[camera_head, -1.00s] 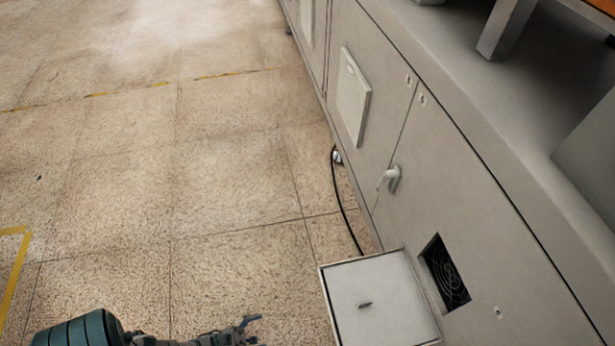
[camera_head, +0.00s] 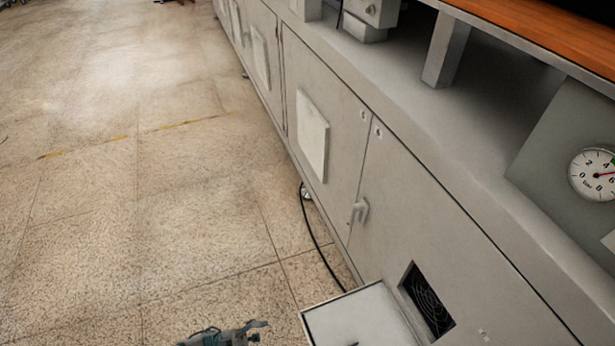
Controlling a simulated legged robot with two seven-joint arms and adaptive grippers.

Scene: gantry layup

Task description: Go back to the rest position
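My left gripper (camera_head: 258,331) shows at the bottom edge of the head view, low over the tiled floor and left of the small open box or flap on the cabinet. Its two fingertips look a little apart, with nothing seen between them. The lower part of the gripper and most of its arm are cut off by the frame edge. My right gripper is not in view.
A long grey cabinet (camera_head: 420,215) runs along the right, with a door handle (camera_head: 360,211), a fan opening (camera_head: 428,300) and a protruding light box or flap (camera_head: 360,318). A pressure gauge (camera_head: 594,175) is at far right. A black cable (camera_head: 312,236) lies by the cabinet base. Floor (camera_head: 120,230) at left is clear.

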